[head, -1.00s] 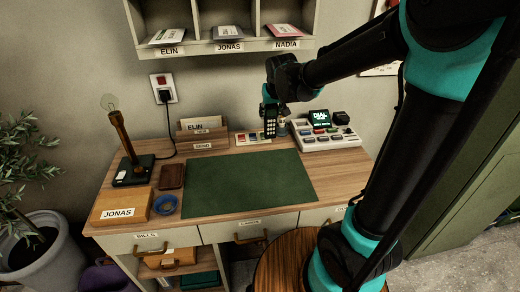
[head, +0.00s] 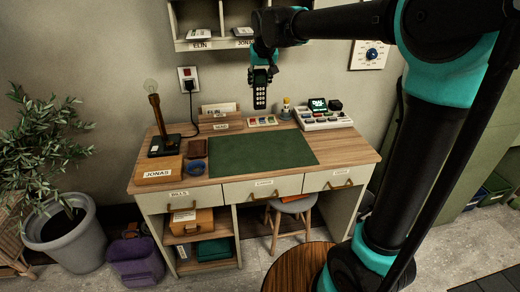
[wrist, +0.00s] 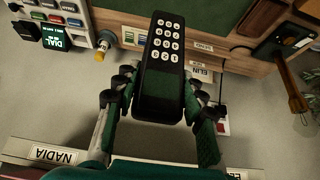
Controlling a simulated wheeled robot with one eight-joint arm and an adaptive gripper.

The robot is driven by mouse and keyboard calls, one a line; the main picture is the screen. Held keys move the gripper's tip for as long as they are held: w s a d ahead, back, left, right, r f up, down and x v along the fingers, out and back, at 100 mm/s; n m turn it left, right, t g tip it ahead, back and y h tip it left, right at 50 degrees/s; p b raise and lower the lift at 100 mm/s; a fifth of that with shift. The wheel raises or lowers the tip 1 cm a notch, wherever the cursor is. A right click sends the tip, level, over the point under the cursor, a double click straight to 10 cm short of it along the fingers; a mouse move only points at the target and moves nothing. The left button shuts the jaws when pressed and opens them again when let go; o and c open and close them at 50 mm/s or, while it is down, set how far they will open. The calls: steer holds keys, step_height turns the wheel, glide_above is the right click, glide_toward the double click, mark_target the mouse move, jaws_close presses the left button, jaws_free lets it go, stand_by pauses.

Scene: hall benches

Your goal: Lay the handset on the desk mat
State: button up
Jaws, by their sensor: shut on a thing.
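The handset (head: 260,92) is black with a pale keypad. My gripper (head: 261,74) is shut on its upper end and holds it upright in the air, in front of the wall above the back of the desk. In the wrist view the handset (wrist: 160,70) sits between the two fingers of my gripper (wrist: 155,105), keypad facing the camera. The desk mat (head: 240,154) is a dark green rectangle, flat on the desk top, with nothing on it. A green strip of the mat (wrist: 215,18) shows at the top of the wrist view.
A lamp (head: 157,125), wooden JONAS box (head: 158,172), brown tray (head: 197,149) and blue dish (head: 194,168) stand left of the mat. A letter holder (head: 220,118), coloured-button strip (head: 262,121) and grey console (head: 325,122) line the back. Wall pigeonholes (head: 232,43) hang above.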

step_height(320, 180, down, 19)
steer(key=shift+f, duration=0.2)
stand_by(0.3)
steer(key=shift+f, duration=0.1)
steer(key=o, duration=1.2)
steer(key=shift+o, duration=0.2)
steer(key=v, duration=1.2)
steer(key=s+d+f+m+h, duration=0.1)
steer(key=s+d+f, duration=0.3)
steer(key=d, duration=0.4)
steer(key=s+d+f+m, duration=0.1)
steer(key=s+d+f, duration=0.25)
steer(key=d, duration=0.45)
steer(key=s+d+f, duration=0.5)
steer(key=s, duration=0.3)
steer(key=s+d+f+m+g, duration=0.1)
steer(key=s+d+f, duration=0.4)
steer(key=s, duration=0.3)
steer(key=shift+g+h, duration=0.3)
